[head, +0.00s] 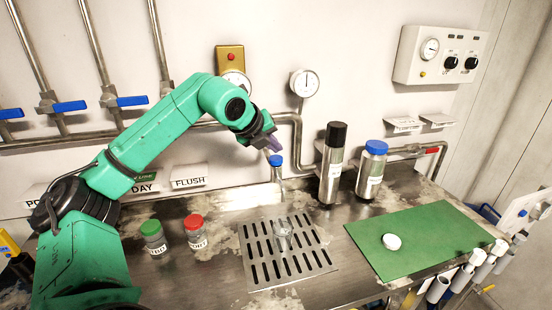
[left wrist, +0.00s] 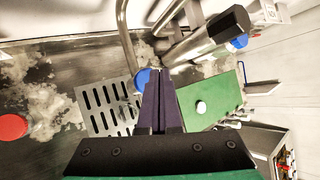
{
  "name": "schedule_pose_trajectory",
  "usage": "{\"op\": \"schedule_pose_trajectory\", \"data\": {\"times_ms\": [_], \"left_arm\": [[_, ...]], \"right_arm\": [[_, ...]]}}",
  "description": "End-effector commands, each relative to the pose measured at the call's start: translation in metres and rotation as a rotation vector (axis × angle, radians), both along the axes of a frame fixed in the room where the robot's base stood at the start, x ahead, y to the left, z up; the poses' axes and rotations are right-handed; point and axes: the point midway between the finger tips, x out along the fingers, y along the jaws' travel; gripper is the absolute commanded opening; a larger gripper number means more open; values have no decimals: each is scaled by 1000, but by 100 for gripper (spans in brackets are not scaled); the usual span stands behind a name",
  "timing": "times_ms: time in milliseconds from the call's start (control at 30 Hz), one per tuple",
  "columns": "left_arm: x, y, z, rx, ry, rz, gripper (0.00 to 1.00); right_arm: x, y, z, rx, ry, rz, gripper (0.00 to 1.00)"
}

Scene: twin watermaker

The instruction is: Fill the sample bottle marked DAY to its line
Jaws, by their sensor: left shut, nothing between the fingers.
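My left gripper (head: 268,146) is shut and empty, its fingertips close above a blue-topped tap (head: 276,161) at the wall. In the left wrist view the closed fingers (left wrist: 158,95) partly cover the blue top (left wrist: 142,80); I cannot tell whether they touch it. A slotted drain grate (head: 262,272) lies in front, with a small grey or clear object (head: 284,234) on it, too small to identify. A green-capped bottle (head: 153,238) and a red-capped bottle (head: 195,232) stand left; their labels are unclear. A DAY sign (head: 145,188) is on the wall. My right gripper is not in view.
A black-topped steel cylinder (head: 332,165) and a blue-capped steel bottle (head: 371,170) stand right of the tap. A white cap (head: 392,241) lies on a green mat (head: 430,235). Gauges, pipes and blue-handled valves line the wall.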

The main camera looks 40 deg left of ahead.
Motion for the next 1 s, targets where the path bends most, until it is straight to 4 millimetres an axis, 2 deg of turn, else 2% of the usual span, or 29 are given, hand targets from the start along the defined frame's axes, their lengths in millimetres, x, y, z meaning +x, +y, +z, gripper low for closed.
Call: {"op": "schedule_pose_trajectory", "data": {"times_ms": [167, 1000], "left_arm": [[0, 0, -9, 0, 1, 1, 0], [0, 0, -14, 0, 0, 0, 0]], "right_arm": [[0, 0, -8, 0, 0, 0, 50], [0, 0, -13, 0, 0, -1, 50]]}}
